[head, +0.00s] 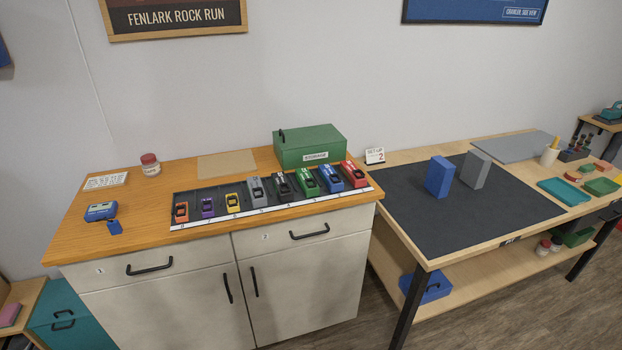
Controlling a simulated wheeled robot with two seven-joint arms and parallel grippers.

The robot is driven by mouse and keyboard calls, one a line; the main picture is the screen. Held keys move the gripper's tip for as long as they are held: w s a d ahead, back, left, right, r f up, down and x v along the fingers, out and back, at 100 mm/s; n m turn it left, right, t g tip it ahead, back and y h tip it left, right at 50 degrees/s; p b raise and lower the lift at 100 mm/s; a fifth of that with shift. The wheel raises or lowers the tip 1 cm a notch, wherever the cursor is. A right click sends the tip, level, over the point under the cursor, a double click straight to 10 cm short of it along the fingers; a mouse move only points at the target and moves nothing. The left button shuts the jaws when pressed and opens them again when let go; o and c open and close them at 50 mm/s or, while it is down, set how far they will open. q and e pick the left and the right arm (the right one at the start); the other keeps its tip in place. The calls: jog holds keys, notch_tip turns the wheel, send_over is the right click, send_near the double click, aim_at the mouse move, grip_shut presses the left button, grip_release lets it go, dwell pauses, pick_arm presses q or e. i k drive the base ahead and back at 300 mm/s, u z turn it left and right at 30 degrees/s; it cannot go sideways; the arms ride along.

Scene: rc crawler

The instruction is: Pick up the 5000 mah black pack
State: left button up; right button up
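A black pack (283,186) stands in a dark rack (216,195) on the wooden-topped cabinet. It is between a grey pack (257,190) on its left and a green pack (307,182) on its right. The capacity print on it is too small to read. The packs grow larger from left to right: orange, purple, yellow, grey, black, green, blue, red. Neither of my grippers is in view.
A green storage box (310,148) stands close behind the rack's right part. A blue device (101,212), a red-lidded jar (150,164) and a tan mat (227,164) lie left and behind. The right bench holds a blue block (439,177) and a grey block (475,169).

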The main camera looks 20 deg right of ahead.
aim_at(282, 188)
jog(key=z, duration=0.7)
jog(key=i, duration=1.15)
jog(key=u, duration=0.2)
